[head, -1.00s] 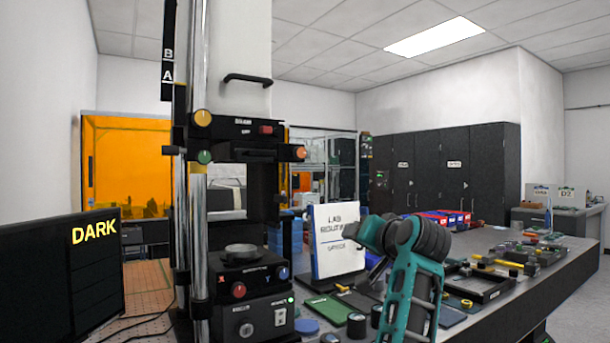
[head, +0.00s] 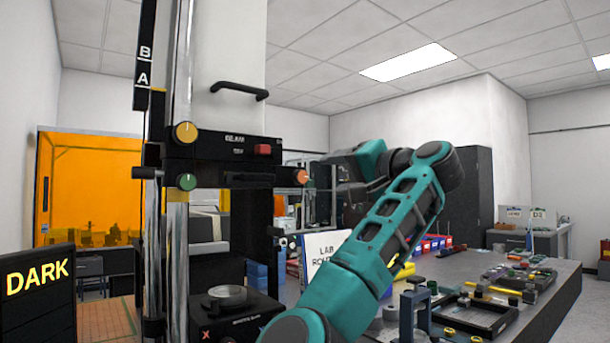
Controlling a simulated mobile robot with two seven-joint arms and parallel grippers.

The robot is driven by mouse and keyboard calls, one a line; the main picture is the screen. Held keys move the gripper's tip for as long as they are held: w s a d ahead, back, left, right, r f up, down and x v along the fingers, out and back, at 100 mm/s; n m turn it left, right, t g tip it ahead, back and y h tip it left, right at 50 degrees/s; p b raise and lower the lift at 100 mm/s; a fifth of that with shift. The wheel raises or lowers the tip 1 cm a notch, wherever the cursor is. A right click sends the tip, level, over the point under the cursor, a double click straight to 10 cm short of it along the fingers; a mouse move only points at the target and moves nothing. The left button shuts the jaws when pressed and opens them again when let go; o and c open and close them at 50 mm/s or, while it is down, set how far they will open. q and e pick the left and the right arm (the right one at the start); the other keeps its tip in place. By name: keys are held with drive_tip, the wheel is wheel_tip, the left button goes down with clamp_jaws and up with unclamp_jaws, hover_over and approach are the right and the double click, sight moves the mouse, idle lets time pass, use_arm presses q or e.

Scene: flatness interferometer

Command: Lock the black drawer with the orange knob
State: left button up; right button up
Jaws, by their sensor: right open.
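The orange knob (head: 301,177) sits at the right side of the black head unit (head: 215,148) on the tall column instrument. A white mark shows on the knob's face. I cannot make out a separate drawer front beside it. My right gripper (head: 324,172) is open, raised just right of the knob at about its height. Its fingers are small, dark and partly lost against the background. I see no hold on the knob and cannot tell whether they touch. My left gripper is out of view.
The head unit also carries a yellow knob (head: 186,132), a green knob (head: 187,181) and a red button (head: 262,149). A round metal piece (head: 227,296) sits on the stage below. My right arm partly covers a white sign (head: 318,258). Tools crowd the right bench.

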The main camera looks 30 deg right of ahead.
sight(303, 177)
drive_tip(key=w, duration=0.3)
drive_tip(key=w+p, duration=0.1)
drive_tip(key=w, duration=0.2)
drive_tip(key=w+p, duration=0.1)
drive_tip(key=w, duration=0.2)
drive_tip(key=shift+w+a, duration=0.15)
drive_tip(key=shift+a, duration=0.25)
drive_tip(key=shift+w, duration=0.45)
drive_tip(key=shift+f, duration=0.1)
drive_tip(key=c, duration=1)
